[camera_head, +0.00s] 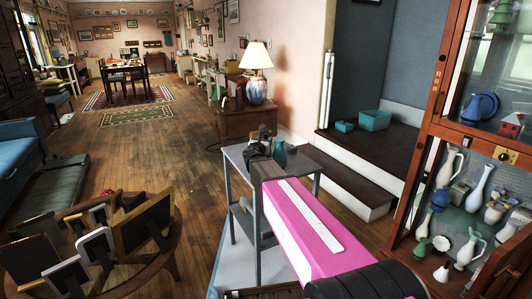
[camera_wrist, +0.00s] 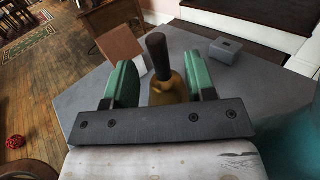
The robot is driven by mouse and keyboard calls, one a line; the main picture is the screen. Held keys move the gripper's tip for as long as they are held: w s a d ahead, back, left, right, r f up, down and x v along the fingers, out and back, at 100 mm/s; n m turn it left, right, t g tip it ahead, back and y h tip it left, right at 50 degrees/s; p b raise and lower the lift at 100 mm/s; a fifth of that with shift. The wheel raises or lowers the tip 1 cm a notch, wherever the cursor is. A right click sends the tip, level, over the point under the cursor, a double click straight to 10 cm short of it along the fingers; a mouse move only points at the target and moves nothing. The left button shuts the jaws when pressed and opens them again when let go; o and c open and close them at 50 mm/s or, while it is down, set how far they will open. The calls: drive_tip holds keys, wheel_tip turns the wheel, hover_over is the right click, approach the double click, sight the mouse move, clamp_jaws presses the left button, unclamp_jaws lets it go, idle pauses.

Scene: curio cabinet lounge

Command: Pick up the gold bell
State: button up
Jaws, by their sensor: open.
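The gold bell (camera_wrist: 169,90) stands upright on the grey table (camera_wrist: 90,100) in the wrist view, its dark handle pointing up. My gripper (camera_wrist: 160,70) is open, with one green finger to the left of the bell and one to the right. The dark gripper bar hides the bell's lower part, and I cannot tell whether the fingers touch it. In the head view, the small grey table (camera_head: 237,153) stands beyond my pink arm. I cannot make out the bell there.
A small grey box (camera_wrist: 226,49) and a brown panel (camera_wrist: 120,46) are on the table beyond the bell. A glass-fronted cabinet with vases (camera_head: 432,130) is at the right; a round table of frames (camera_head: 150,265) is at the left.

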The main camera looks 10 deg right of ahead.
drive_tip(key=x, duration=0.5)
drive_tip(key=shift+w, duration=0.1)
clamp_jaws()
